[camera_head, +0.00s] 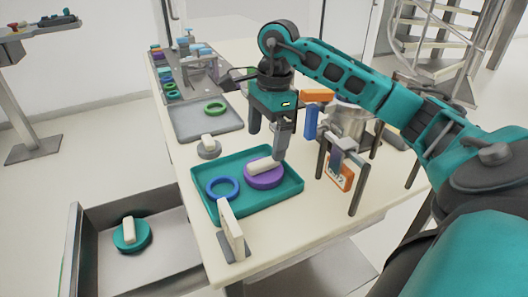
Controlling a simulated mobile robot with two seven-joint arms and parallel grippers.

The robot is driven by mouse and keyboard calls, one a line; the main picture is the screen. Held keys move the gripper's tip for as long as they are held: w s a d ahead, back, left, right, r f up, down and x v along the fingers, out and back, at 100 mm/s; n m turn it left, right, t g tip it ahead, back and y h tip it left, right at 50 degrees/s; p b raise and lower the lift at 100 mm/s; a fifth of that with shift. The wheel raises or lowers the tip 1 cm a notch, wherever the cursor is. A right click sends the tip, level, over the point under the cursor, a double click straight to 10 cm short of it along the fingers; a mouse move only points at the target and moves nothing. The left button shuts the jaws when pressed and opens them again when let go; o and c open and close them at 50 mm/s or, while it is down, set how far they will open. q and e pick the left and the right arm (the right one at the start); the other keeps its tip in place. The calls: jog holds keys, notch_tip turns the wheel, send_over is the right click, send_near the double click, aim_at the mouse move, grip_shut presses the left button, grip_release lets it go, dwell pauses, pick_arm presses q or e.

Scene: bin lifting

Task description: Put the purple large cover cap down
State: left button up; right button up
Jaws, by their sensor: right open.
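The purple large cover cap (265,178), a purple disc with a cream bar handle on top, lies in the right part of the teal tray (284,197). My right gripper (267,145) is open just above and behind the cap, fingers pointing down. Its right finger comes close to the end of the cap's handle. I cannot tell whether they touch. My left gripper is not in view.
A blue ring (222,188) lies in the tray's left part. A grey cap (209,150) and a grey tray with a green ring (215,108) stand behind. A cream upright block (231,228) stands in front. A hanging frame (356,178) stands right. An open drawer holds a teal cap (131,238).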

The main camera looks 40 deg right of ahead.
aim_at(269, 159)
jog(key=r, duration=0.5)
jog(key=shift+s+d, duration=0.1)
jog(key=shift+d, duration=0.2)
